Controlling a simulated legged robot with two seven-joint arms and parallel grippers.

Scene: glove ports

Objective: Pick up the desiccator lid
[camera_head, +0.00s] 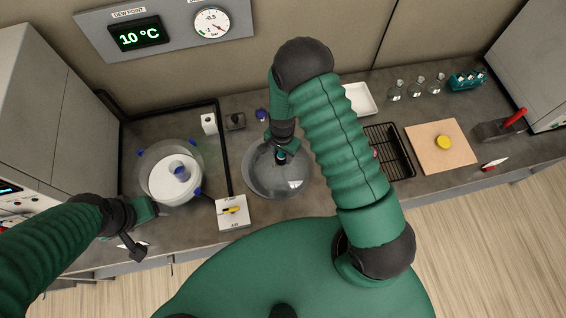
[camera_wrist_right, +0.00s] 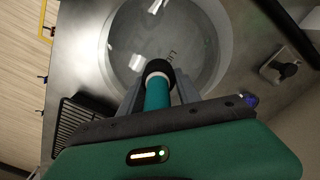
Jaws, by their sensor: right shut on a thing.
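The clear glass desiccator lid (camera_head: 277,180) is a round dome over the bench, right of the desiccator base (camera_head: 170,200). It fills the top of the right wrist view (camera_wrist_right: 125,50). My right gripper (camera_head: 281,155) comes down over its middle and is shut on the lid's knob, a dark-topped teal post (camera_wrist_right: 157,90) between the fingers. I cannot tell whether the lid's rim touches the bench. The base holds a white plate with a small bluish vessel (camera_head: 180,172). My left gripper (camera_head: 143,228) is at the bench front, left of the base; its jaws are unclear.
A valve box with a yellow handle (camera_head: 231,211) sits between base and lid. A black pipe (camera_head: 222,150) runs behind and beside the base. A black rack (camera_head: 388,150), white tray (camera_head: 361,99) and wooden board (camera_head: 440,147) stand to the right.

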